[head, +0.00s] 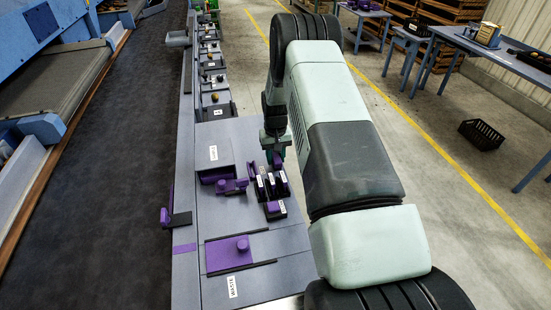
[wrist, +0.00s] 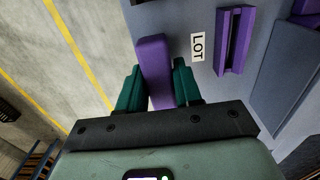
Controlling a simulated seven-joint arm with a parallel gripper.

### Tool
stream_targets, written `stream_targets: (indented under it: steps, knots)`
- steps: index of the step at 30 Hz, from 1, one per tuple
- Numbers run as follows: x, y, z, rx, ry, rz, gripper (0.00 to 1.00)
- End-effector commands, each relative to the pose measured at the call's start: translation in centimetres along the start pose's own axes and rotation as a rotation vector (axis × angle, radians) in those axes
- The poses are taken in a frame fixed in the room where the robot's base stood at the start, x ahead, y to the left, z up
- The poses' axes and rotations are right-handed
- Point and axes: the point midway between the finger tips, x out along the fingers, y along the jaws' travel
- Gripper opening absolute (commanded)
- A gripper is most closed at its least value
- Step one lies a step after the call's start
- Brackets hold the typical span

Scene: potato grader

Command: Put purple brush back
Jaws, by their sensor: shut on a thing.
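My gripper (wrist: 156,82) is shut on a long purple block, which looks like the purple brush (wrist: 155,60). In the wrist view the dark green fingers stand on both sides of it. In the head view my gripper (head: 275,148) is above the far end of a small black rack with labelled slots (head: 270,184), and the brush is mostly hidden by my gripper and arm. In the wrist view a purple channel-like piece (wrist: 236,40) lies to the right of the brush, beside a LOT label (wrist: 198,47). I cannot tell whether the brush touches the surface.
A grey box (head: 213,152) and a purple piece (head: 232,186) are left of the rack. A purple slide plate with a knob (head: 228,256) lies nearer, by a WASTE label (head: 232,287). Open floor lies right of the bench.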

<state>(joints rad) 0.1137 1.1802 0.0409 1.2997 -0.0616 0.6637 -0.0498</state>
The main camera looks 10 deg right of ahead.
Motion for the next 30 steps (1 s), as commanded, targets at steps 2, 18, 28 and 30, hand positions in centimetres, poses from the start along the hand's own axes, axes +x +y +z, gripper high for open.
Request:
stream_targets:
  steps: [2, 18, 28, 30]
  knots:
    - [1.0, 0.0, 0.0, 0.000, 0.001, 0.000, 0.10]
    - [1.3, 0.0, 0.0, 0.000, 0.001, 0.000, 0.59]
    - [1.0, 0.0, -0.1, 0.000, 0.002, 0.000, 0.59]
    - [0.3, 0.0, -0.1, 0.000, 0.003, 0.000, 0.59]
